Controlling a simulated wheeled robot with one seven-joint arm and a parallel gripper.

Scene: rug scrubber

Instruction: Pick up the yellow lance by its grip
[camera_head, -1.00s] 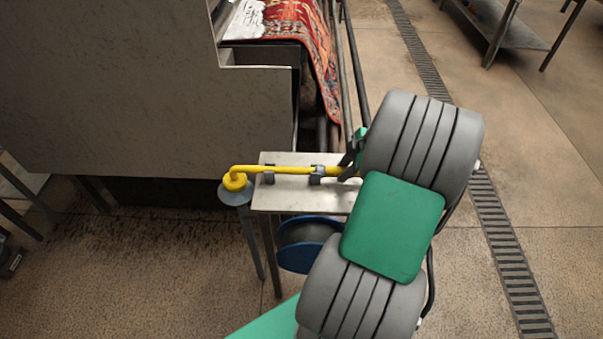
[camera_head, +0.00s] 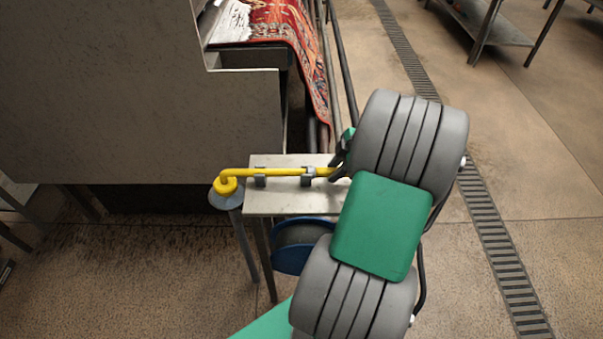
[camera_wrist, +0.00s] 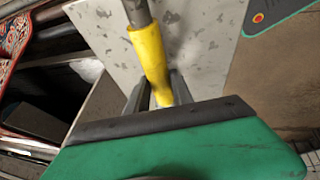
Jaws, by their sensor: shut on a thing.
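The yellow lance (camera_head: 277,172) lies across a pale metal shelf (camera_head: 262,203), resting in two dark cradles. Its bent yellow end hangs past the left edge of the shelf. In the wrist view a thick yellow section of the lance (camera_wrist: 151,62) runs between my two fingers, with a grey cradle or rod above it. My gripper (camera_wrist: 160,98) is shut on that section, with a finger on each side. In the head view my arm hides most of my gripper (camera_head: 338,165) and the lance's right end.
A blue-rimmed hose reel (camera_head: 292,259) hangs below the shelf. A large grey machine (camera_head: 130,95) stands at left, with a red patterned rug (camera_head: 290,35) on it. A grey post with a disc top (camera_head: 229,199) stands under the bent end.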

